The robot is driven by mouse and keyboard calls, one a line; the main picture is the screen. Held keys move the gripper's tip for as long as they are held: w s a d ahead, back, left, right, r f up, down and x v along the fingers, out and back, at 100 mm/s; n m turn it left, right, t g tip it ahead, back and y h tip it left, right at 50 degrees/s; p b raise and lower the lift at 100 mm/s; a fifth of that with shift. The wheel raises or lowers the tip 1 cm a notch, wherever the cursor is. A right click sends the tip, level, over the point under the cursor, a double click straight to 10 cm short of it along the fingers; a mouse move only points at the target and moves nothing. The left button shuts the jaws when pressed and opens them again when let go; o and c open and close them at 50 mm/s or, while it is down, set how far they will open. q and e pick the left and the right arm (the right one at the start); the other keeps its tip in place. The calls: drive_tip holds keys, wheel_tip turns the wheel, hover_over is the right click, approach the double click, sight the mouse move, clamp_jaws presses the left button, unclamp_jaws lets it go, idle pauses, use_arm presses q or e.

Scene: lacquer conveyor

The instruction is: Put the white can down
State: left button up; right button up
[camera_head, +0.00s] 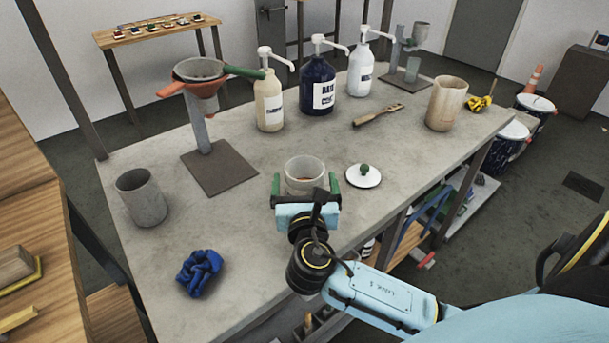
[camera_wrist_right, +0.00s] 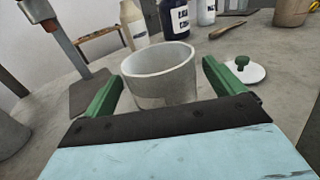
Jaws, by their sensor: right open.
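The white can (camera_head: 304,172) stands upright on the grey worktable (camera_head: 262,232), open at the top, with something brownish inside. My right gripper (camera_head: 306,184) is open, its green fingers on either side of the can. In the right wrist view the can (camera_wrist_right: 160,78) stands just ahead of and between the open fingers (camera_wrist_right: 160,88), with gaps visible on both sides. A white lid with a green knob (camera_head: 363,175) lies to the right of the can. My left gripper is not in view.
Pump bottles (camera_head: 317,82), a brush (camera_head: 377,116) and a beige container (camera_head: 446,103) stand or lie farther back. Bare tabletop lies left of the can.

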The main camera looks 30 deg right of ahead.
drive_tip(key=v, duration=0.9)
drive_tip(key=shift+s+a+p, duration=0.2)
drive_tip(key=shift+s+p, duration=0.1)
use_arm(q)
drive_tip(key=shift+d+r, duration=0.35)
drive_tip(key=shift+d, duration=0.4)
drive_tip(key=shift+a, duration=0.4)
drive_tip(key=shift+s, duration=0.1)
